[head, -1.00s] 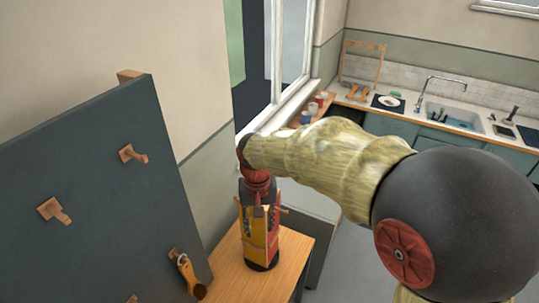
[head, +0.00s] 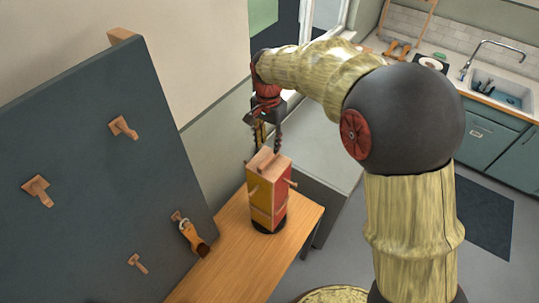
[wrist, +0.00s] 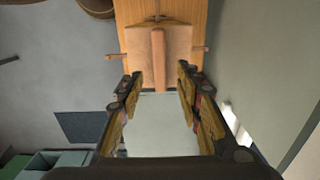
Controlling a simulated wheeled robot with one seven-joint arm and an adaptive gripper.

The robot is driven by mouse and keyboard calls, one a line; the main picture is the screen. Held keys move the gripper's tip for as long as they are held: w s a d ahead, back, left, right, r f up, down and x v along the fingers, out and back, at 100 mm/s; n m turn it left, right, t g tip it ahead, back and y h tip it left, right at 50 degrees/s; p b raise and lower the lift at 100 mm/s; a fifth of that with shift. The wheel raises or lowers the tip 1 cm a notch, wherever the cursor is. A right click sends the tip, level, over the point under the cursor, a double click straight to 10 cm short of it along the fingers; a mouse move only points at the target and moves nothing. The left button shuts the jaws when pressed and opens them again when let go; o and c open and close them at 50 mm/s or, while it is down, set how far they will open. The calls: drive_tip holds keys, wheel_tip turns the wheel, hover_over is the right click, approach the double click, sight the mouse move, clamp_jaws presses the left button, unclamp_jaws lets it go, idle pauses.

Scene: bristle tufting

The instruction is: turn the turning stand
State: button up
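The turning stand (head: 267,200) is an upright block with a yellow side and a red side on a dark round base. It stands on the wooden table. Pegs stick out of its sides, and a bar lies across its wooden top. In the wrist view the top of the stand (wrist: 178,50) is ahead, with the bar pointing between my fingers. My gripper (head: 265,147) is just above the stand's top in the head view. Contact with the bar cannot be told.
The wooden table (head: 225,262) has bare room in front of the stand. A dark pegboard (head: 85,190) with wooden pegs leans at the left, and an orange-handled brush (head: 193,238) hangs from it. A grey cabinet (head: 322,160) is right behind the stand. A sink (head: 497,93) is farther back.

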sight(269, 157)
wheel_tip(269, 157, down, 7)
drive_tip(key=shift+f+p, duration=0.15)
drive_tip(key=shift+p, duration=0.5)
drive_tip(key=shift+c, duration=0.4)
drive_tip(key=c, duration=0.7)
clamp_jaws()
